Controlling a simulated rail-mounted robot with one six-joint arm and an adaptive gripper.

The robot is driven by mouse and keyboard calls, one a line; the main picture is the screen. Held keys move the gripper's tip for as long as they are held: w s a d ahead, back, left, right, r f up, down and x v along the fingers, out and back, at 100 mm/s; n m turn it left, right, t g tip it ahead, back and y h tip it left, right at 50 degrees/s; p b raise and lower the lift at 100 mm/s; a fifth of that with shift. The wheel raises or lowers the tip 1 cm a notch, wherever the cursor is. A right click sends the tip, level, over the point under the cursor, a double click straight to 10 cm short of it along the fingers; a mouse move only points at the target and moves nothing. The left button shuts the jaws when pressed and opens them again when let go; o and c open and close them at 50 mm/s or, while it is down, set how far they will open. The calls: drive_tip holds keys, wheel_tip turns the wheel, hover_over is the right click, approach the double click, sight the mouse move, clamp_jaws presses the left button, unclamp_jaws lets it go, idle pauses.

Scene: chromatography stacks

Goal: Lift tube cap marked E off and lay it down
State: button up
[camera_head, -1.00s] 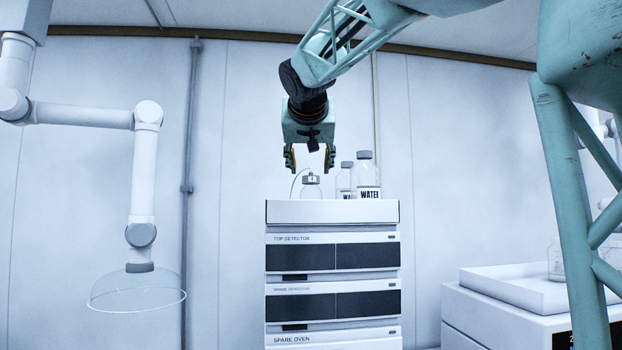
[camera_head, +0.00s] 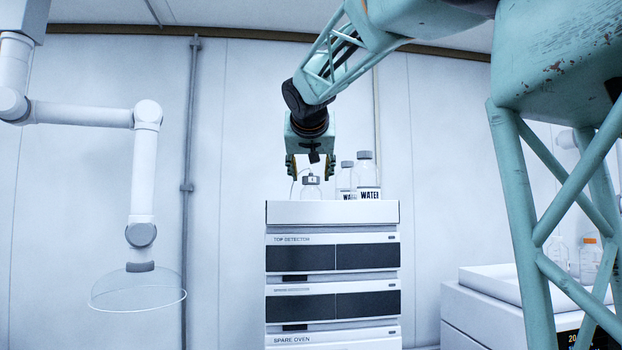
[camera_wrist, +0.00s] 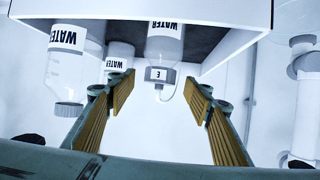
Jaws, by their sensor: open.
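The tube cap marked E (camera_wrist: 161,74) sits on a clear bottle (camera_wrist: 165,47), seen upside down in the wrist view. In the head view the grey cap (camera_head: 311,181) tops the leftmost bottle on the instrument stack (camera_head: 333,213). A thin tube curves from the cap. My gripper (camera_head: 311,176) is open above and around the cap in the head view, with one finger on each side. In the wrist view the fingers (camera_wrist: 159,86) flank the cap with gaps on both sides. No contact shows.
Two WATER bottles (camera_head: 366,178) (camera_head: 346,180) stand close to the right of the capped bottle. The stack's top tray has a raised white rim. A white fume arm (camera_head: 142,190) hangs at left. A lower bench (camera_head: 490,300) with bottles is at right.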

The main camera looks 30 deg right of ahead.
drive_tip(key=shift+x, duration=1.35)
drive_tip(key=c, duration=1)
drive_tip(key=shift+o, duration=0.2)
drive_tip(key=shift+r, duration=0.1)
drive_tip(key=shift+r+p, duration=0.3)
drive_tip(key=shift+r, duration=4.6)
drive_tip(key=shift+r+p, duration=0.5)
drive_tip(key=shift+r, duration=0.25)
